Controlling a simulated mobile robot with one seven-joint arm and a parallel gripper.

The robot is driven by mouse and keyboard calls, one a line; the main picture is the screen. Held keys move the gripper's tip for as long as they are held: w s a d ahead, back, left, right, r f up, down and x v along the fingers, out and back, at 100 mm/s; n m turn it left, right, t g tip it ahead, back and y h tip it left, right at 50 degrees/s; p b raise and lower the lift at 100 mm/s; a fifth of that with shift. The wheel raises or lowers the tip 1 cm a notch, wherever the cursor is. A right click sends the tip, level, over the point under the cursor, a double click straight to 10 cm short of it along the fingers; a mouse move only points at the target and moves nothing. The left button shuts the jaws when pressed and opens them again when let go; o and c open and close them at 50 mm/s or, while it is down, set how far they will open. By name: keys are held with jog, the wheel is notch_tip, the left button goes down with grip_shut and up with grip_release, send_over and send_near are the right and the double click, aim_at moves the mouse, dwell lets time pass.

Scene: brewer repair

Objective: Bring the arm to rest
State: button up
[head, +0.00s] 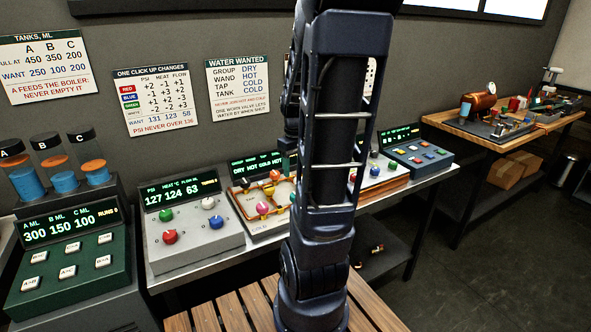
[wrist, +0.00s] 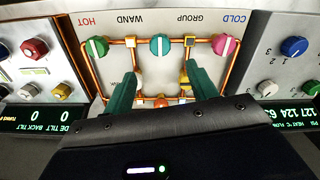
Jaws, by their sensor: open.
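My arm (head: 335,130) stands upright through the middle of the head view, with its lower part above a slatted wooden surface. My gripper (wrist: 160,70) shows in the wrist view, with two green fingers apart and nothing between them. The fingers are over the valve panel (wrist: 140,82), which appears upside down there. A teal knob (wrist: 160,44) lies just beyond the fingertips. I cannot tell whether the fingers touch the panel. In the head view my arm hides most of the gripper and part of the valve panel (head: 248,208).
A grey console (head: 190,240) reading 127 124 63 and a green console (head: 70,265) with tanks stand left of the valve panel. A blue button box (head: 418,158) stands right. A wooden bench (head: 455,125) with equipment is farther right. Dark floor (head: 510,260) is clear at right.

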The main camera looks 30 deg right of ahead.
dwell(0.4)
jog(key=s+a+r+m+t, duration=0.1)
jog(key=s+a+r+t, duration=0.1)
jog(key=s+a+r, duration=0.2)
jog(key=s+a+r+m+t, duration=0.1)
jog(key=s+a+r+t, duration=0.1)
jog(key=s+a+r, duration=0.3)
jog(key=shift+a+r+t, duration=0.3)
jog(key=shift+a+r, duration=1.25)
jog(key=shift+a, duration=0.75)
